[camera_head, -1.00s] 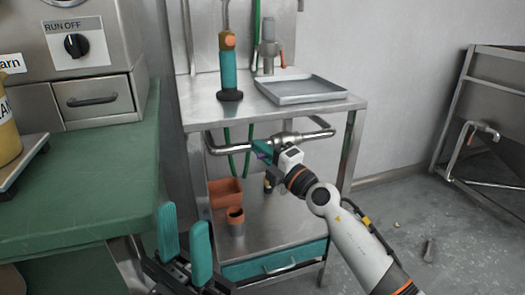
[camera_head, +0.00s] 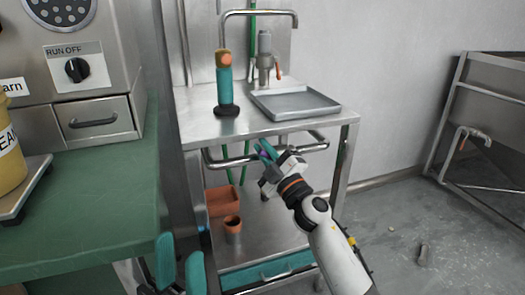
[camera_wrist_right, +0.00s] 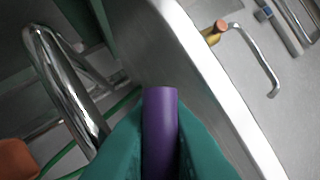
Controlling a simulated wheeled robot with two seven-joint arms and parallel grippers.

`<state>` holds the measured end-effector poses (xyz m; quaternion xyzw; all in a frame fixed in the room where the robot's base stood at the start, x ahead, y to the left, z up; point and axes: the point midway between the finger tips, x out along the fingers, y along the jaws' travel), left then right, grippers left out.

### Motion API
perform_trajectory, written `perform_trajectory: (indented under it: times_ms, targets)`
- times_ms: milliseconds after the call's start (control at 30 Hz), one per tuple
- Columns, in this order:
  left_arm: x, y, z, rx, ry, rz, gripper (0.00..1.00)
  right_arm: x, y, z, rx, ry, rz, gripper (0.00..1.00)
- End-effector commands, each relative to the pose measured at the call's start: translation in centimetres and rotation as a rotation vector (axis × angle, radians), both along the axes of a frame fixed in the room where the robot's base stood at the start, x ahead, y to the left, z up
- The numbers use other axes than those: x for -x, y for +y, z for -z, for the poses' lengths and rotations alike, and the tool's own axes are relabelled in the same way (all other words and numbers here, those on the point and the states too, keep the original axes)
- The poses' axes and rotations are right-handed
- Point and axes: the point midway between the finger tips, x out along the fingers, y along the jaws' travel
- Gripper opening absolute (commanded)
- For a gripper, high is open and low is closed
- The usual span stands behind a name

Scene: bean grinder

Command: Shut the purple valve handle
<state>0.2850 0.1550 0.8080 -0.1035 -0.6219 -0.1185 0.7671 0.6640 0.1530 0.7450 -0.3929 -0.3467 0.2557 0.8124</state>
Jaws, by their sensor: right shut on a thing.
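The purple valve handle (camera_wrist_right: 160,125) stands between the teal fingers of my right gripper (camera_wrist_right: 160,160) in the right wrist view. The fingers are shut on it from both sides and hide its lower part. In the head view only a small purple patch of the handle (camera_head: 264,154) shows at the right gripper (camera_head: 268,152), in front of the steel pipe (camera_head: 225,163) under the metal table top. My left gripper (camera_head: 180,266) is at the bottom left of the head view, its two teal fingers apart, with nothing visible between them.
The metal table (camera_head: 200,120) carries a teal bottle-like tool (camera_head: 225,90) and a grey tray (camera_head: 295,103). Orange containers (camera_head: 222,201) stand on its lower shelf. A green counter (camera_head: 90,200) is at left, close to my left gripper. Floor at right is mostly open.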

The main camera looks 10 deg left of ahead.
Motion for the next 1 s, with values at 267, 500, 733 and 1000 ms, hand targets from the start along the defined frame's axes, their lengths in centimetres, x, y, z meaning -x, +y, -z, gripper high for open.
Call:
perform_trajectory:
  times_ms: [267,500,733,1000]
  targets:
    - [0.0,-0.02,-0.16,0.0,0.001,0.001,0.36,-0.11,-0.14,-0.19,-0.027,0.019,0.0,0.0]
    - [-0.01,-0.02,-0.16,0.0,0.001,0.001,0.36,-0.11,-0.13,-0.18,-0.026,0.018,0.001,0.0]
    - [-0.01,-0.02,-0.17,0.0,0.0,0.001,0.36,-0.11,-0.15,-0.21,-0.027,0.018,0.0,0.35]
    - [0.0,-0.01,-0.19,0.0,0.0,0.0,0.36,-0.12,-0.19,-0.34,-0.027,0.016,0.001,0.35]
